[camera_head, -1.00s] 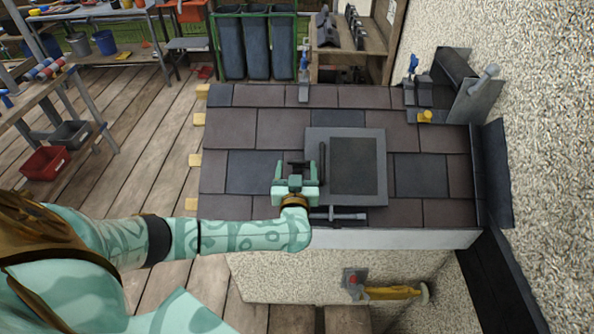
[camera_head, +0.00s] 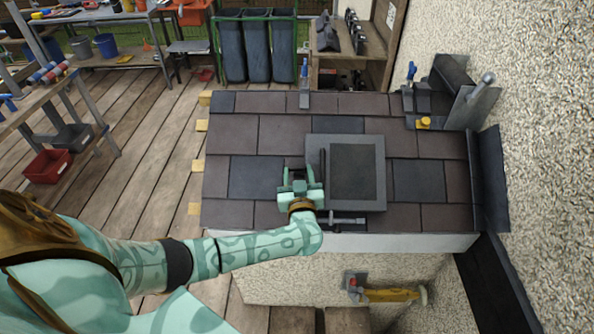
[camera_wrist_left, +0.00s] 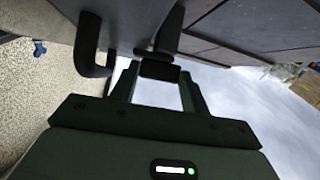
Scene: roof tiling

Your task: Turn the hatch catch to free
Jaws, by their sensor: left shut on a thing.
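The hatch (camera_head: 355,172) is a grey framed panel with a dark centre, lying closed on the tiled roof. A dark bar handle (camera_head: 322,165) stands along its left edge. My left gripper (camera_head: 299,181) is at the left edge of the hatch, beside the bar. In the left wrist view its fingers (camera_wrist_left: 160,85) are closed around the end of a dark piece (camera_wrist_left: 158,68), which looks like the catch. A dark hooked bar (camera_wrist_left: 90,45) shows left of the fingers there. In the head view my gripper mostly hides the catch, so its angle is unclear. My right gripper is not in view.
A grey T-shaped metal piece (camera_head: 343,219) lies along the hatch's lower edge. A yellow-handled hammer (camera_head: 388,294) is below the roof edge. Blue-handled tools stand at the roof's top, with a yellow item (camera_head: 424,123) at right. The tiles left of the gripper are clear.

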